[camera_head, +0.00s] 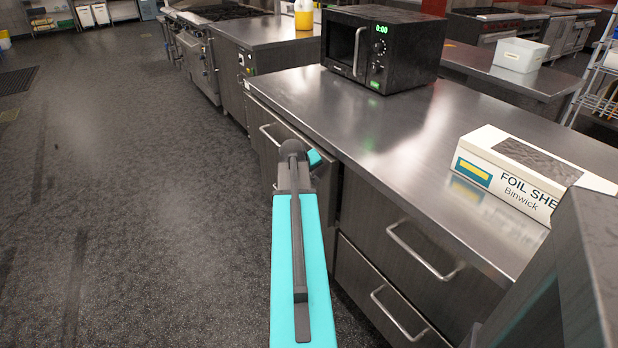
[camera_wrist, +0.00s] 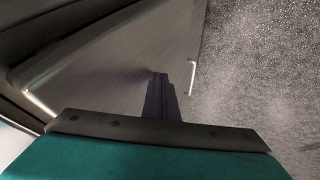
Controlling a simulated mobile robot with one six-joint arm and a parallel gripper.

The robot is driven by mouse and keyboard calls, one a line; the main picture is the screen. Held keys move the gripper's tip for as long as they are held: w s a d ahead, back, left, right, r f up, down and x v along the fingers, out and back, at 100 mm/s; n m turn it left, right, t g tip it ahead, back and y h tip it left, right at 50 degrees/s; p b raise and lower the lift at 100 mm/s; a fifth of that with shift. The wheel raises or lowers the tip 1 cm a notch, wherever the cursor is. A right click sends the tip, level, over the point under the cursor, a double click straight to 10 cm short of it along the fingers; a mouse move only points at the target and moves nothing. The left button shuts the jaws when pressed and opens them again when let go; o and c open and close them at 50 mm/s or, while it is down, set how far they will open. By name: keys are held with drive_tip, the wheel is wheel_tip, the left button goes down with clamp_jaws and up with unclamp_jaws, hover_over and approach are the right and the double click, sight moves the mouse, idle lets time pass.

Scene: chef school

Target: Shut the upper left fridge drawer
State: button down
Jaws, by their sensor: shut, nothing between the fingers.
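The upper left fridge drawer (camera_head: 262,115) is in the steel counter, left of my arm in the head view. Its bar handle (camera_head: 268,136) shows partly beside my arm. The drawer front appears to stand slightly out from the counter, but my arm covers much of it. My gripper is hidden behind the arm in the head view. In the wrist view my gripper (camera_wrist: 160,78) is shut and empty, pointing along a grey steel front (camera_wrist: 120,70). A bar handle (camera_wrist: 192,77) shows just right of the fingertips; I cannot tell which drawer it belongs to. Contact is unclear.
Right-hand drawers (camera_head: 425,245) appear closed, with protruding handles. A microwave (camera_head: 385,48) and a foil sheet box (camera_head: 530,175) stand on the countertop (camera_head: 400,130). The dark floor (camera_head: 150,200) to the left is open.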

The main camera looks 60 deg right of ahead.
drive_tip(key=shift+a, duration=0.1)
idle(0.3)
drive_tip(key=shift+w+a, duration=0.1)
drive_tip(key=a+r, duration=0.8)
drive_tip(key=a, duration=0.1)
drive_tip(key=shift+w+p, duration=0.3)
drive_tip(key=shift+p, duration=0.05)
drive_tip(key=shift+a+f, duration=0.1)
idle(0.3)
